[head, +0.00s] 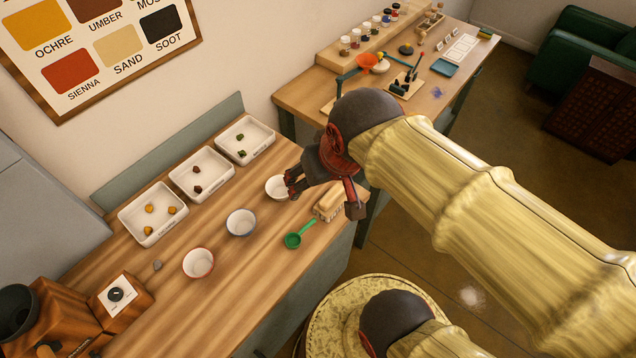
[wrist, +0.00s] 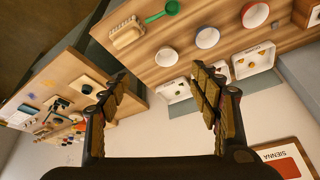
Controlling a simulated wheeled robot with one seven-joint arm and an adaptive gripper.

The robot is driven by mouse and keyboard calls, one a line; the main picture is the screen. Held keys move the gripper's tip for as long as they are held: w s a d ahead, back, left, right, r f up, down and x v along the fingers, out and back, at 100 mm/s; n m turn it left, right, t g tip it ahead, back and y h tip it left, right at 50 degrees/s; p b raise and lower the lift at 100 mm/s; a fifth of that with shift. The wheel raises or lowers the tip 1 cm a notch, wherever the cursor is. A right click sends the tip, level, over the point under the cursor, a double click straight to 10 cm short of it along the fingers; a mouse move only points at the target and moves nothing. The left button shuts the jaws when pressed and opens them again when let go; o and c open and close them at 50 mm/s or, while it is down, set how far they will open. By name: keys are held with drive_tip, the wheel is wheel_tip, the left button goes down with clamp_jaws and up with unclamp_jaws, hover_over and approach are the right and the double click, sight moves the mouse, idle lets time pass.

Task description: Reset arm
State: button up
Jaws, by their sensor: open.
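My gripper (head: 296,182) is at the end of my yellow-sleeved arm, above the right part of the wooden table. In the wrist view my gripper (wrist: 160,92) shows its two fingers wide apart with nothing between them. In the head view its fingertips overlap the right edge of a small white bowl (head: 276,187); I cannot tell the height gap. A blue-rimmed bowl (head: 240,223) and a red-rimmed bowl (head: 198,263) stand to the left of it. A green scoop (head: 293,240) and a wooden brush (head: 328,202) lie near the front edge.
Three white trays with coloured lumps line the back: yellow (head: 136,229), dark red (head: 183,191) and green (head: 259,133). A wooden box with a dial (head: 118,294) stands at the lower left. A second table (head: 300,92) with jars and tools is behind my arm.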

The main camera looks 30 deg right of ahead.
drive_tip(key=shift+s+a+r+n+t, duration=0.15)
drive_tip(key=shift+s+a+r+n, duration=0.15)
drive_tip(key=shift+s+n, duration=0.2)
drive_tip(key=shift+s+a+r+n+t, duration=0.15)
drive_tip(key=shift+s+a+r+n, duration=0.1)
drive_tip(key=shift+s+n, duration=0.2)
wheel_tip(320, 180, down, 3)
drive_tip(key=b, duration=0.3)
idle(0.3)
